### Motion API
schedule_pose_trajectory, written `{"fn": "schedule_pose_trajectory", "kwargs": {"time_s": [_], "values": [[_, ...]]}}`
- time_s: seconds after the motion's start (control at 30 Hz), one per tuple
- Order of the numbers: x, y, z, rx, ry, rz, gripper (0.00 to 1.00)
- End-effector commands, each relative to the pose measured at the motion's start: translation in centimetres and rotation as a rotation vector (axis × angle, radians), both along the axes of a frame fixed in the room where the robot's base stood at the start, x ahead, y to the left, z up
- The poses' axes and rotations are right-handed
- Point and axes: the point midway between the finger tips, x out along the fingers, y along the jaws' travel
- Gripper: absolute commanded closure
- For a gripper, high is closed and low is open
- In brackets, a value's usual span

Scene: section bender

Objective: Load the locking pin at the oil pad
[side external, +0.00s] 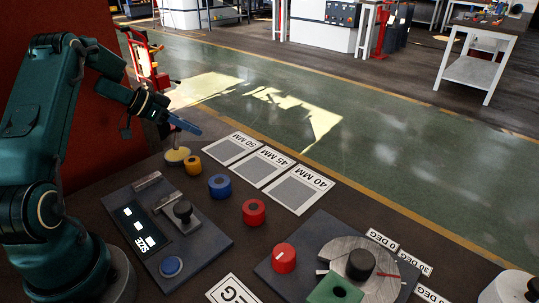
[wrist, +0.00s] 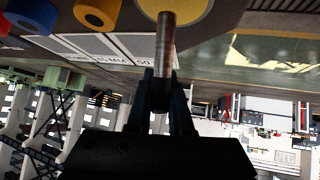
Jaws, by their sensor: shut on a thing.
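My gripper (side external: 190,126) is at the far left corner of the dark table, just above the yellow round oil pad (side external: 177,155). In the wrist view my gripper (wrist: 163,88) is shut on the locking pin (wrist: 165,48), a slim brownish metal rod. The pin sticks out from between the fingers, and its free end overlaps the yellow oil pad (wrist: 196,14). I cannot tell whether the pin's end touches the pad. In the side view the pin is too thin and small to make out clearly.
Beside the pad stand an orange ring (side external: 193,165), a blue ring (side external: 219,186) and a red ring (side external: 254,211). White-framed size mats (side external: 266,166) lie to their right. A control panel (side external: 150,215) with a black knob is in front. The bender (side external: 345,262) stands at front right.

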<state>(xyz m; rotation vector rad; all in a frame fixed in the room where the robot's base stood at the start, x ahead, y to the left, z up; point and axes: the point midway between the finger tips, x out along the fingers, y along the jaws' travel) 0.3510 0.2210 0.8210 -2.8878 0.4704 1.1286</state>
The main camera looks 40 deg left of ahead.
Motion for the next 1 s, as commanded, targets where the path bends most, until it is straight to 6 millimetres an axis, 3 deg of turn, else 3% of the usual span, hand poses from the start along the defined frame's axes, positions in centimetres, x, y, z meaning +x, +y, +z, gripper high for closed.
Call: {"fn": "schedule_pose_trajectory", "kwargs": {"time_s": [0.63, 1.0], "values": [[0.1, 0.0, 5.1, 0.003, -0.005, -0.001, 1.00], [0.0, 0.0, 5.7, 0.001, -0.002, 0.000, 1.00]]}}
